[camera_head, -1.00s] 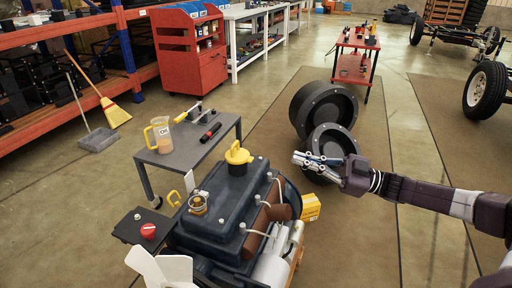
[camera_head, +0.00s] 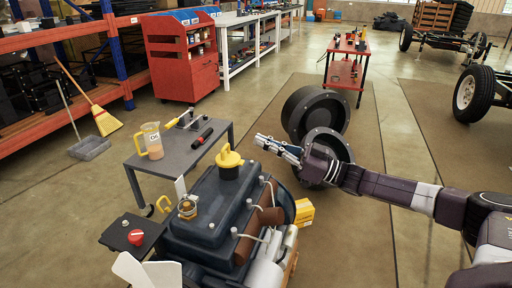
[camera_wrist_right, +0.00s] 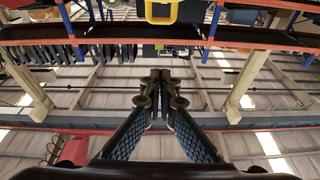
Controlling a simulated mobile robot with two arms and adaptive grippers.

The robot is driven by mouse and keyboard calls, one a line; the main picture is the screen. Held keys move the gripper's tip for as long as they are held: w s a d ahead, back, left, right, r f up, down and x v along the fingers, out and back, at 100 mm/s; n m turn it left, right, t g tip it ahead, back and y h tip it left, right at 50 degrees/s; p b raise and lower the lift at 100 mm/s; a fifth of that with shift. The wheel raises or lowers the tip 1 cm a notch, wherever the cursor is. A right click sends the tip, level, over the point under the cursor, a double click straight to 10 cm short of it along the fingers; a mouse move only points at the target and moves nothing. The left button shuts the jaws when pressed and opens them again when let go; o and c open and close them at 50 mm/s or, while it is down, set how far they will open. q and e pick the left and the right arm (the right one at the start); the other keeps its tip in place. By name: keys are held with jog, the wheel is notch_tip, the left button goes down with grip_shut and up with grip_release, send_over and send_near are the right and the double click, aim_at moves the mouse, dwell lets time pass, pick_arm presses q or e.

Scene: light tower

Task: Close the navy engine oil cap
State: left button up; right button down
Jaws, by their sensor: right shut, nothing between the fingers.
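The navy engine (camera_head: 205,207) stands in the lower middle of the head view. A yellow cap with a raised loop handle (camera_head: 229,160) is upright at the far end of its top cover; I cannot tell how it is seated. A brass-coloured round fitting (camera_head: 187,207) is on the near left of the cover. My right gripper (camera_head: 258,141) is shut and empty, apart from the cap, to its right and above it in the picture. It also shows shut in the right wrist view (camera_wrist_right: 160,80), where a yellow loop (camera_wrist_right: 161,10) is at the top edge. My left gripper is not in view.
A grey side table (camera_head: 178,158) behind the engine holds an oil jug (camera_head: 152,141) and tools. Black wheel-like parts (camera_head: 316,113) stand beyond my right arm. A yellow box (camera_head: 304,212) is right of the engine.

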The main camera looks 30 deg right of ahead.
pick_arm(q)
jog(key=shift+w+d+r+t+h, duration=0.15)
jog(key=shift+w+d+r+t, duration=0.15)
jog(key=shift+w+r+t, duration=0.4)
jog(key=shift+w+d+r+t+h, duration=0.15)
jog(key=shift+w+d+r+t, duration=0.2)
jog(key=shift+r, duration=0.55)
pick_arm(e)
jog(key=shift+w+a+f, duration=0.65)
jog(key=shift+w+a, duration=0.1)
jog(key=shift+w, duration=0.1)
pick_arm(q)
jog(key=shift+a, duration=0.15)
